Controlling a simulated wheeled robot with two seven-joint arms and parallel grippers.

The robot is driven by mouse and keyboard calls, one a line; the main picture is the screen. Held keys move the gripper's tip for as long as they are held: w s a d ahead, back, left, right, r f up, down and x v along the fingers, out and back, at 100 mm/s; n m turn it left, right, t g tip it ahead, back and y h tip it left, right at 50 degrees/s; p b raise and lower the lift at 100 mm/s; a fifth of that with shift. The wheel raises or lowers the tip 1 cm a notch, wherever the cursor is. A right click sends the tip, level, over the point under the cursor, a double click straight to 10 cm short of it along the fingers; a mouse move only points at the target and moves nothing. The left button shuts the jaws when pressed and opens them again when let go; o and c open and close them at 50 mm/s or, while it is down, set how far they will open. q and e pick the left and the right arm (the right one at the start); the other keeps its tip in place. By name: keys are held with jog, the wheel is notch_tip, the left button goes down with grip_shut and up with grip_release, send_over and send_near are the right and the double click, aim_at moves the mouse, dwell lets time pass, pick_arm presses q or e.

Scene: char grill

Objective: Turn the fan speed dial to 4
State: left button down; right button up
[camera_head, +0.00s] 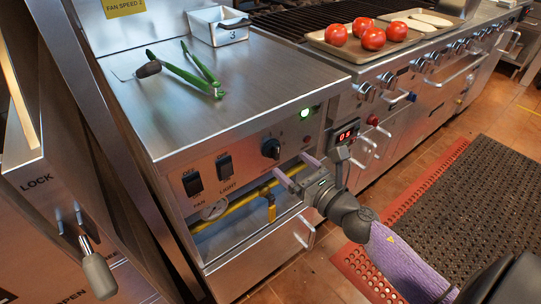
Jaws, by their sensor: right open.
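The fan speed dial (271,148) is a black round knob on the steel front panel, right of the FAN and LIGHT switches. Its markings are too small to read. My right gripper (296,167) comes in from the lower right. Its two purple fingers are apart, with nothing seen between them. They are below and right of the dial, and the dial looks clear of them. My left gripper is not in view.
The FAN switch (192,182) and LIGHT switch (225,165) are left of the dial. A yellow pipe (240,202) with a valve runs below. Green-handled tongs (185,72) and a metal pan (217,27) rest on the counter. A red display (346,134) is to the right.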

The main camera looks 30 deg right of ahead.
aim_at(278, 154)
jog(key=w, duration=0.4)
jog(key=shift+w+a, duration=0.2)
jog(key=shift+w, duration=0.4)
jog(key=shift+c, duration=1.3)
jog(key=shift+f, duration=0.1)
jog(key=c, duration=0.7)
grip_shut()
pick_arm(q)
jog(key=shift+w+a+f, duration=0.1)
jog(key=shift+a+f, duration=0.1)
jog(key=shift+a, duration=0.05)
